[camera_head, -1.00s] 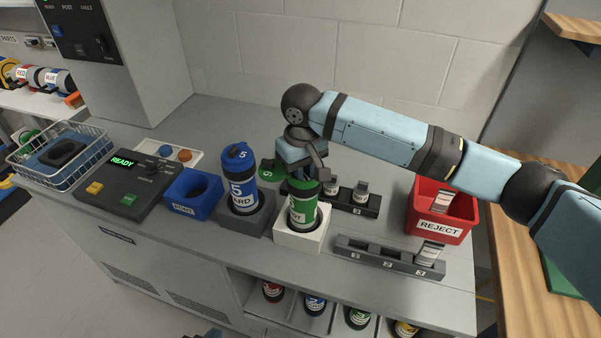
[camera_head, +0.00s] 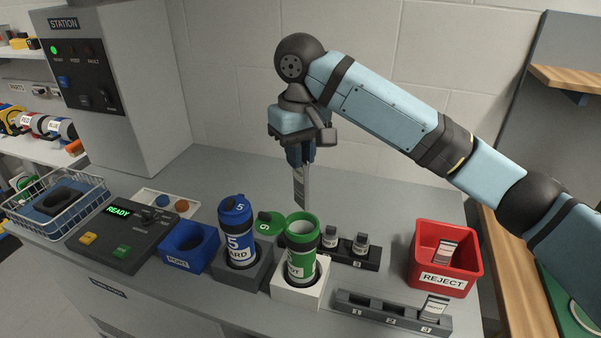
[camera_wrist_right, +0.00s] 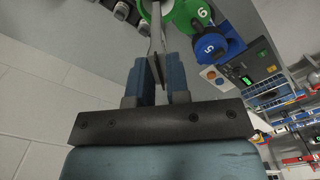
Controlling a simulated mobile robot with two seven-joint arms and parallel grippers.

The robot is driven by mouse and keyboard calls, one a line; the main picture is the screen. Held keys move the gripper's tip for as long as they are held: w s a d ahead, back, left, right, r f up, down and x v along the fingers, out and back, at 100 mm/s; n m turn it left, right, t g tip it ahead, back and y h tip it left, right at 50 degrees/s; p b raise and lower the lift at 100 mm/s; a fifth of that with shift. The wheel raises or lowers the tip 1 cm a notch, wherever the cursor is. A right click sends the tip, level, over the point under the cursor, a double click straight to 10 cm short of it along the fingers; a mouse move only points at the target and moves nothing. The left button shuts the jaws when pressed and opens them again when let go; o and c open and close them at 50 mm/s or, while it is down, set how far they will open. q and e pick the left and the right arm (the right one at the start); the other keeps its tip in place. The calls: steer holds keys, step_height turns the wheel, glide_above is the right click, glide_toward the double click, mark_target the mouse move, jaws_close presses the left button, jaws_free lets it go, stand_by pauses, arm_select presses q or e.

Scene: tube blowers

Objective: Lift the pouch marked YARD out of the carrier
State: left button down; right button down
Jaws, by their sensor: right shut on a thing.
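My right gripper (camera_head: 300,160) is shut on a thin pale pouch (camera_head: 299,190) and holds it above the open green carrier (camera_head: 301,262). The pouch hangs nearly edge-on, so I cannot read its marking. It looks clear of the carrier's mouth in the head view. The wrist view shows the pouch (camera_wrist_right: 157,28) as a thin strip between the fingers. The green carrier stands upright in a white holder (camera_head: 299,294). Its green lid (camera_head: 269,222), marked 6, lies behind and to its left. My left gripper is not in view.
A capped blue carrier (camera_head: 240,246), marked 5 and with lettering ending in ARD, stands left in a grey holder. Pouch racks (camera_head: 390,311) and a red REJECT bin (camera_head: 444,258) are right.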

steer(key=shift+r, duration=0.4)
